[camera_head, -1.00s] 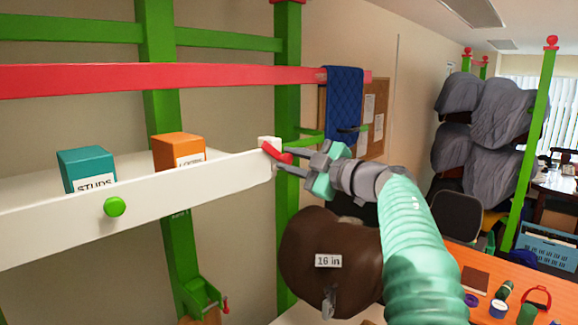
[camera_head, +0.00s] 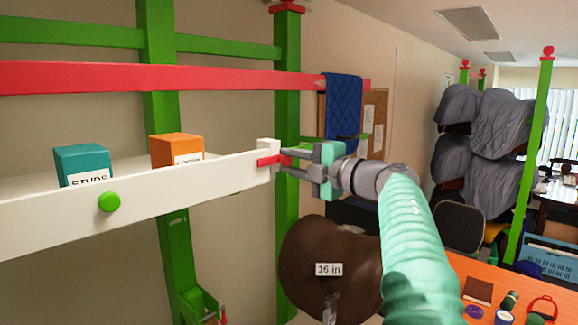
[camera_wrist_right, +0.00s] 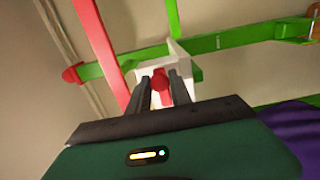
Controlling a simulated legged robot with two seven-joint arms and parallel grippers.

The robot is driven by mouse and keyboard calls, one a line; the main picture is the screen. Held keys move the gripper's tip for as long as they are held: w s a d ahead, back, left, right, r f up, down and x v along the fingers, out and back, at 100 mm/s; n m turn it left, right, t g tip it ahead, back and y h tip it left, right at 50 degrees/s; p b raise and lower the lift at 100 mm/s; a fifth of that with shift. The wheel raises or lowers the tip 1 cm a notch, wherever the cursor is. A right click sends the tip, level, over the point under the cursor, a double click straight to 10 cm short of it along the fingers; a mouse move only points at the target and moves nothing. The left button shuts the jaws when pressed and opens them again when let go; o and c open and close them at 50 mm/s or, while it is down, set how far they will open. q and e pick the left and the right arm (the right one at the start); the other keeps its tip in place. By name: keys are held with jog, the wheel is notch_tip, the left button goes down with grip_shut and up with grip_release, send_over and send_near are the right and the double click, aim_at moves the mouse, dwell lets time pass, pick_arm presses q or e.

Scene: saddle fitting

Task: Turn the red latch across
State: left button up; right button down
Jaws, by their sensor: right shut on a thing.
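The red latch (camera_head: 270,160) sits at the right end of the white shelf's front board (camera_head: 160,197), beside a white end block (camera_head: 267,146). In the head view it lies roughly level across the board's end. My right gripper (camera_head: 285,163) is shut on the latch, its fingers above and below it. In the right wrist view the red latch (camera_wrist_right: 160,82) shows between the two dark fingers (camera_wrist_right: 161,92). The inner end of the latch is partly hidden by the fingers. My left gripper is not in view.
A teal box (camera_head: 83,165) and an orange box (camera_head: 176,150) stand on the shelf. A green knob (camera_head: 109,202) sticks out of the board. A green post (camera_head: 287,100) rises behind the latch. A brown saddle (camera_head: 325,262) marked "16 in" is below my right arm.

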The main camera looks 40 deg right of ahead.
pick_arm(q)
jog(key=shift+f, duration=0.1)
pick_arm(e)
jog(key=shift+f, duration=0.5)
jog(key=c, duration=1.6)
grip_release()
jog(key=o, duration=0.4)
jog(key=shift+s+r, duration=0.2)
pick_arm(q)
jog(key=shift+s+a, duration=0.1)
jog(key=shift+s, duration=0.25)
pick_arm(e)
jog(key=shift+r, duration=0.1)
jog(key=shift+s, duration=0.1)
jog(key=shift+s+b, duration=0.3)
jog(key=shift+s, duration=0.05)
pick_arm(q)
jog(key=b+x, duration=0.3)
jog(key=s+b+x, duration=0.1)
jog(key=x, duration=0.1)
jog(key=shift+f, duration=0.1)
pick_arm(e)
jog(key=s, duration=0.5)
jog(key=s+d, duration=0.1)
jog(key=s, duration=1)
jog(key=shift+d, duration=0.2)
